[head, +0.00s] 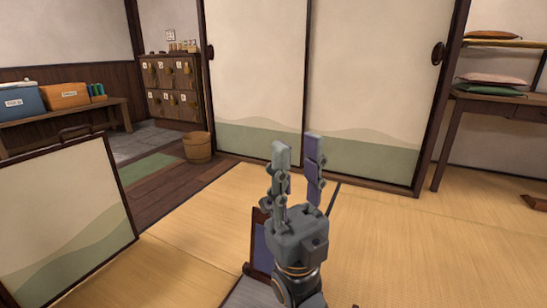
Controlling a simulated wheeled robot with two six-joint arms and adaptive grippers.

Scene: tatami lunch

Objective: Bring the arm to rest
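My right gripper (298,152) stands upright near the middle of the head view, its arm coming up from the bottom. Its two fingers point up and are apart, with only the pale sliding doors showing in the gap. It holds nothing and appears clear of the doors behind it. My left gripper is not in view.
A low seat with a dark wooden back (259,252) is partly hidden behind my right arm. Tatami (390,245) lies open to the right. A panel (70,220) stands left, a wooden bucket (198,147) beyond it. A desk (500,105) with cushions stands right.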

